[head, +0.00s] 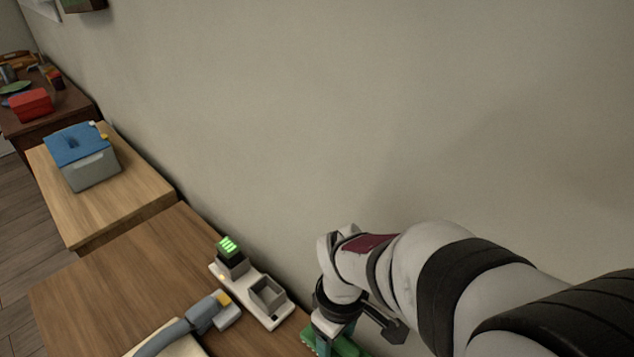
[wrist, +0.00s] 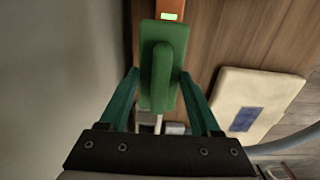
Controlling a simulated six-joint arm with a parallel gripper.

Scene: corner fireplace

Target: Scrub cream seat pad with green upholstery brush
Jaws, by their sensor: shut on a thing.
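My gripper (head: 335,340) is low at the near right of the brown table, beside the wall. In the wrist view its two teal fingers (wrist: 160,75) are shut on the green brush (wrist: 163,82), one on each side of its raised handle. In the head view only part of the green brush (head: 352,346) shows, below the gripper. The cream seat pad (wrist: 235,82), with a blue patch, lies flat to the right of the brush in the wrist view, apart from it. A cream edge (head: 178,346) shows at the bottom of the head view. The brush's underside is hidden.
A pale stand (head: 250,292) with a green-lit dark block and an open grey cup sits between my gripper and a blue-grey hand tool (head: 200,318). A blue-lidded box (head: 85,160) stands on a lighter table. The wall runs close behind. Bare tabletop (head: 120,270) lies left.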

